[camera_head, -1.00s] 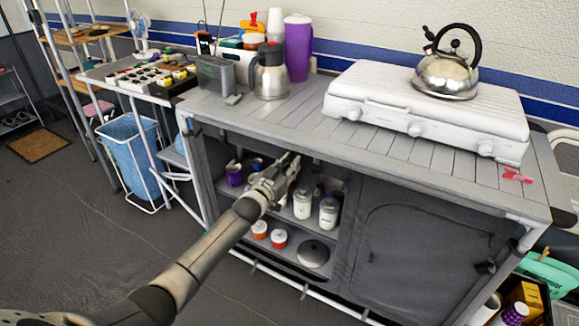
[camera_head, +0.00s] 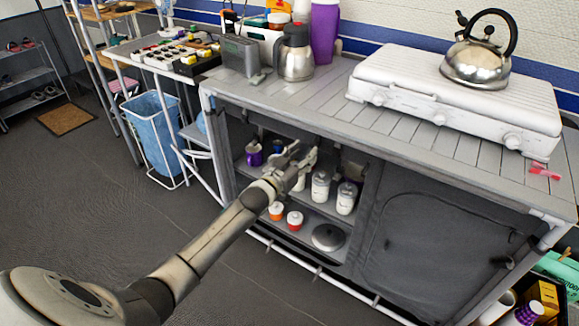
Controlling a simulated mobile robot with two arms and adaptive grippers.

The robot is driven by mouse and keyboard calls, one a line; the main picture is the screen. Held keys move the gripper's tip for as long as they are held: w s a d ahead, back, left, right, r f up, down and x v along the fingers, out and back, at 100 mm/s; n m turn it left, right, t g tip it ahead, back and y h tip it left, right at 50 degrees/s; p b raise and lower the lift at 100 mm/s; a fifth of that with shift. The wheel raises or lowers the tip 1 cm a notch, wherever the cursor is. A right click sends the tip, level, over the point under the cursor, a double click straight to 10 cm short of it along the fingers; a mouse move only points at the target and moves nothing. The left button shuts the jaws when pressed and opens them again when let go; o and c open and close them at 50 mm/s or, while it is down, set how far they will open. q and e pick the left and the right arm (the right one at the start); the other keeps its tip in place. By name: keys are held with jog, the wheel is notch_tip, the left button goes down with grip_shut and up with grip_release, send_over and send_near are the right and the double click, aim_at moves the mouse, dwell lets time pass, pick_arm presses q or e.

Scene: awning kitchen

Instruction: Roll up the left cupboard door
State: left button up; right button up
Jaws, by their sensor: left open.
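The grey cupboard (camera_head: 420,180) has two bays. Its left bay (camera_head: 318,208) is uncovered, and its shelves and contents show. A dark strip (camera_head: 345,155) runs under the top of this bay; I cannot tell whether it is the rolled left door. The right bay is covered by a dark fabric door (camera_head: 430,245). My left gripper (camera_head: 304,150) is open with its fingers apart at the upper part of the left bay, and no held object shows between them. It hides part of the shelf and a white jar. My right gripper is not in view.
White jars (camera_head: 320,187), a purple mug (camera_head: 254,155), small red-orange pots (camera_head: 295,220) and a grey lid (camera_head: 328,237) stand on the shelves. A white stove (camera_head: 455,105) with a kettle (camera_head: 478,60) is on top. Floor in front is clear.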

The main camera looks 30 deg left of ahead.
pick_arm(q)
jog(key=s, duration=0.7)
jog(key=shift+s+a, duration=0.15)
jog(key=shift+a, duration=0.2)
